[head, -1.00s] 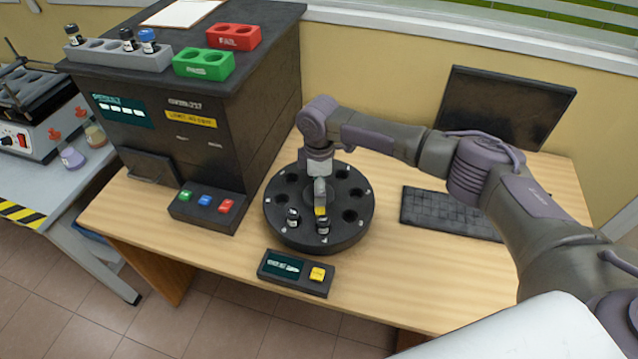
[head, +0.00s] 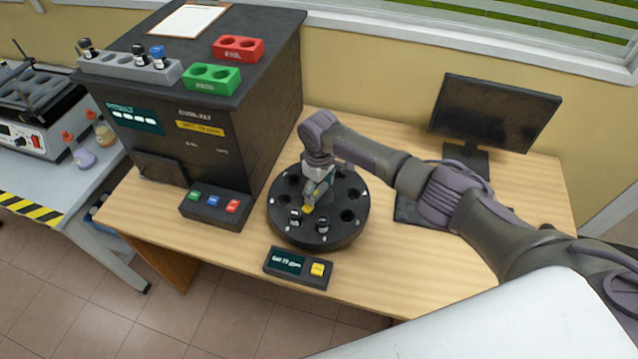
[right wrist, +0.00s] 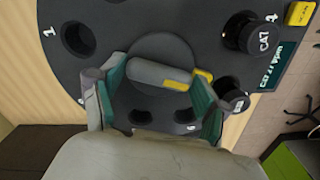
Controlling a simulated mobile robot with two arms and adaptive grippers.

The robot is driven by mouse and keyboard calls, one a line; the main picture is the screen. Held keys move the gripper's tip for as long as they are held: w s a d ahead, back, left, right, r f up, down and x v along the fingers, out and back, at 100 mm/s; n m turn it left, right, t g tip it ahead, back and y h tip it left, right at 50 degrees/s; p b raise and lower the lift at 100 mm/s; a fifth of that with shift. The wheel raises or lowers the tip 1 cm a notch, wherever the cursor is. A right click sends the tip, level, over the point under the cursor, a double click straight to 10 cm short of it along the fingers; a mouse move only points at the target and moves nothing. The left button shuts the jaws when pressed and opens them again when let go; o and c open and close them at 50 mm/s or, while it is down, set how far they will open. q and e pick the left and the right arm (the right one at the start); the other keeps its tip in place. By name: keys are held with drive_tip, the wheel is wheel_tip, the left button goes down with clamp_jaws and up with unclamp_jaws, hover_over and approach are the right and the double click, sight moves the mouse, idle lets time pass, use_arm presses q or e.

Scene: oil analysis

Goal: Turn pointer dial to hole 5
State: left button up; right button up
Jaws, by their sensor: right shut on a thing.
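The black round dial (head: 345,235) sits on the wooden desk, with numbered holes around its rim. Two black-capped vials stand in its front holes: one at front left (head: 295,215) and one at front right (head: 322,225). The right wrist view shows a vial marked CA7 (right wrist: 250,35) and a second vial (right wrist: 233,97). The grey pointer (right wrist: 160,75) with a yellow mark lies across the dial's centre; its yellow tip (head: 308,209) points toward the front-left vial in the head view. My right gripper (head: 314,192) is shut on the pointer, fingers (right wrist: 155,90) either side. My left gripper is out of view.
A small display box (head: 298,268) with a yellow button stands in front of the dial. A black analyser (head: 185,150) with a button panel (head: 215,208) stands left. A keyboard, partly hidden by my arm, and a monitor (head: 495,115) are right. The desk's front right is clear.

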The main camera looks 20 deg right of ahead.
sight(319, 190)
drive_tip(key=shift+m, duration=0.3)
drive_tip(key=o, duration=1.2)
drive_tip(key=shift+c, duration=0.2)
wheel_tip(319, 190, up, 12)
